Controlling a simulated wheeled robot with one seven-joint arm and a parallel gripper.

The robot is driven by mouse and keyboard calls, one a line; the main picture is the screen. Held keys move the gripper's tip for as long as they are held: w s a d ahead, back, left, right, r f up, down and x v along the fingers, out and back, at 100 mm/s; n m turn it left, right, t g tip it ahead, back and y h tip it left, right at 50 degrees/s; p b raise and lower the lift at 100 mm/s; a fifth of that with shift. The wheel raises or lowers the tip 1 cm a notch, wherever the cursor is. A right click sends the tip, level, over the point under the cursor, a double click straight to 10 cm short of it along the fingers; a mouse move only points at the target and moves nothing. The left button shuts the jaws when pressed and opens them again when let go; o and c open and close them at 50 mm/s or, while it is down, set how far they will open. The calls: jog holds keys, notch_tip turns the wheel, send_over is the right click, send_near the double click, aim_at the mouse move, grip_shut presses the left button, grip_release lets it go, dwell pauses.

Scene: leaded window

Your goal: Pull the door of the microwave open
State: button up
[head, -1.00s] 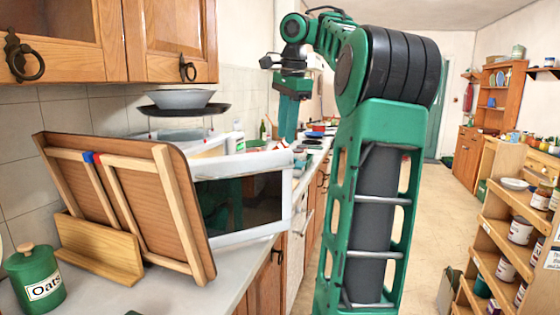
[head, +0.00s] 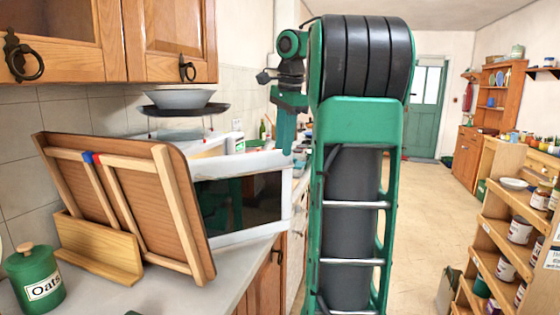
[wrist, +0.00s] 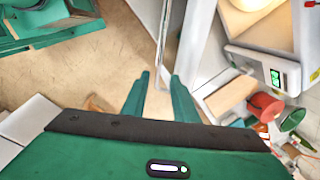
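The white microwave (head: 185,150) stands on the counter, partly hidden behind a wooden rack. Its door (head: 240,203), a dark glass pane in a white frame, stands swung open towards the head camera. In the wrist view the microwave's front with its lit green display (wrist: 275,78) shows at upper right, and the door (wrist: 183,45) is seen edge-on, apart from the body. My gripper (head: 286,150) is by the door's free edge. Its green fingers (wrist: 160,95) are spread with a gap between them, and the door's edge lies just beyond the gap. I cannot tell whether they touch.
The wooden rack (head: 130,210) and the green oats jar (head: 35,278) crowd the counter's near end. A grey bowl (head: 180,98) sits above the microwave. Wooden shelves with jars (head: 520,228) stand at right. The floor (head: 425,220) between is clear.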

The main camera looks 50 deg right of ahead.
aim_at(283, 158)
jog(key=shift+f, duration=0.15)
jog(key=shift+w+d+f, duration=0.1)
jog(key=shift+f, duration=0.7)
jog(key=shift+w+d+f, duration=0.15)
jog(key=shift+f, duration=0.65)
jog(key=shift+w+d+f, duration=0.1)
jog(key=shift+f, duration=0.7)
jog(key=shift+c, duration=0.5)
grip_shut()
